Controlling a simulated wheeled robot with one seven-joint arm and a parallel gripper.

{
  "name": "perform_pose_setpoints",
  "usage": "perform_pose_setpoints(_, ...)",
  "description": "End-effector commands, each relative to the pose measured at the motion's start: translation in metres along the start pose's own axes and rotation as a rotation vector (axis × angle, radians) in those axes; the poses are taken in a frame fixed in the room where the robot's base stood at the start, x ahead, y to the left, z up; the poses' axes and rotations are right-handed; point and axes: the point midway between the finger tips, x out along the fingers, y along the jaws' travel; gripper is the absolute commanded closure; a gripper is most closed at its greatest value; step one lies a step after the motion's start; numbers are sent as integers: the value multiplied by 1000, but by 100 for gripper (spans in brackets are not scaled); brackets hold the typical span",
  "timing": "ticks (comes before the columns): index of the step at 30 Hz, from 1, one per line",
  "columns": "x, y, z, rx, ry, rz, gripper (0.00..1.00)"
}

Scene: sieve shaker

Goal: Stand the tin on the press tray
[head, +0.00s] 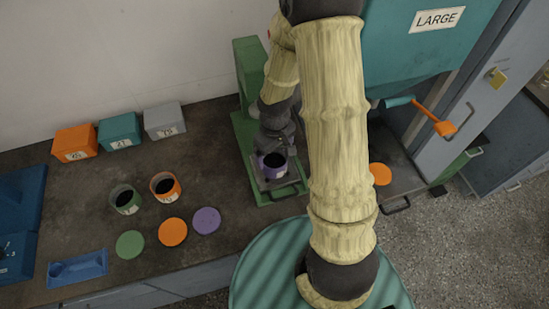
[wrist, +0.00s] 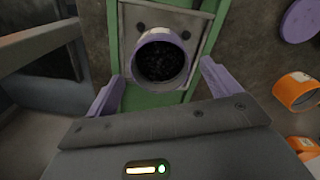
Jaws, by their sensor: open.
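A purple-rimmed tin (head: 272,166) with dark contents stands upright on the metal press tray (head: 284,188) of the green press (head: 246,120). In the wrist view the tin (wrist: 141,43) shows its open round mouth and part of a pale label, with the tray (wrist: 196,27) under it. My gripper (wrist: 162,74) is open. Its two purple-grey fingers lie to either side and short of the tin, with a visible gap at each side. In the head view my gripper is dark, close behind the tin, and its fingertips are hard to make out.
A green tin (head: 125,200) and an orange tin (head: 165,187) stand left on the bench. Green (head: 130,244), orange (head: 172,231) and purple (head: 206,220) lids lie before them. Small boxes (head: 120,131) line the wall. A teal LARGE machine (head: 420,50) stands right.

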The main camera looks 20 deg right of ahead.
Motion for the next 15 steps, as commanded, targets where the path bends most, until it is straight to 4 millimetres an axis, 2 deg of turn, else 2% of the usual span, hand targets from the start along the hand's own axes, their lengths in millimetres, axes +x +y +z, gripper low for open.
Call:
perform_pose_setpoints(3,-22,1,-1,2,5,2,11)
perform_pose_setpoints(9,-53,1,-1,2,5,2,11)
perform_pose_setpoints(15,-64,0,0,0,0,0,11)
